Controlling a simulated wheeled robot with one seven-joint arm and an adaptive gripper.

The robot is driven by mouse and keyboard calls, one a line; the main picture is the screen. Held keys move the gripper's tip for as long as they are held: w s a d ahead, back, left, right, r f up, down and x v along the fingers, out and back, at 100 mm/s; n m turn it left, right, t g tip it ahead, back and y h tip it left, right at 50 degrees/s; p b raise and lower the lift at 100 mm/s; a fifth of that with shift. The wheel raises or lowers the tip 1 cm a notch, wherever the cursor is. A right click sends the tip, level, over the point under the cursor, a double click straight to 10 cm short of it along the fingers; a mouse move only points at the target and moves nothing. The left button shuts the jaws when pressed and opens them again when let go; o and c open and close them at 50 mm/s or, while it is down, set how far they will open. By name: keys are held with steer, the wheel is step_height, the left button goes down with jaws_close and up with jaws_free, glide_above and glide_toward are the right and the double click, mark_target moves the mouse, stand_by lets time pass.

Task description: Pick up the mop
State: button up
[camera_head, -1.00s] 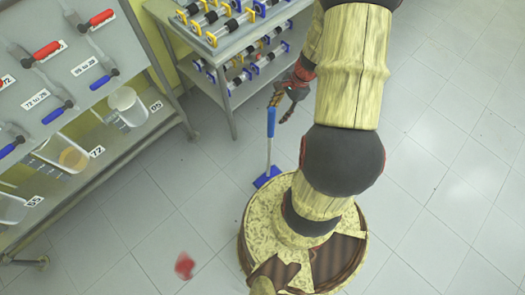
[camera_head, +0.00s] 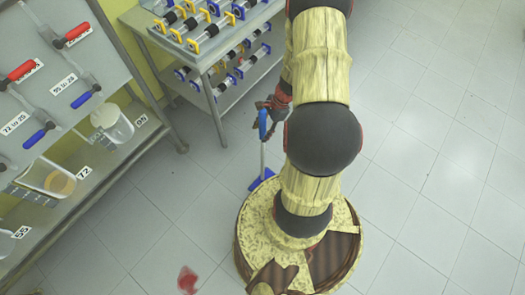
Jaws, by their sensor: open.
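The mop stands upright on the tiled floor, left of my arm and just beyond my round base. Its blue handle (camera_head: 263,124) is on top, with a pale thin shaft (camera_head: 263,158) below and a flat blue foot (camera_head: 262,181) on the floor. My gripper (camera_head: 266,117) is open at the upper part of the handle. Its dark fingers overlap the handle in the picture. I cannot tell whether the handle is between the fingers or touches them. My arm hides part of the floor to the right.
A metal shelf rack (camera_head: 207,70) with glass cylinders stands behind the mop. A grey bench (camera_head: 100,175) with red- and blue-handled tools and clear containers runs along the left. A red patch (camera_head: 187,280) lies on the floor near my base. The floor at right is clear.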

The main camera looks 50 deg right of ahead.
steer(key=shift+f, duration=0.1)
steer(key=shift+c, duration=1.2)
steer(key=shift+w, duration=0.1)
jaws_close()
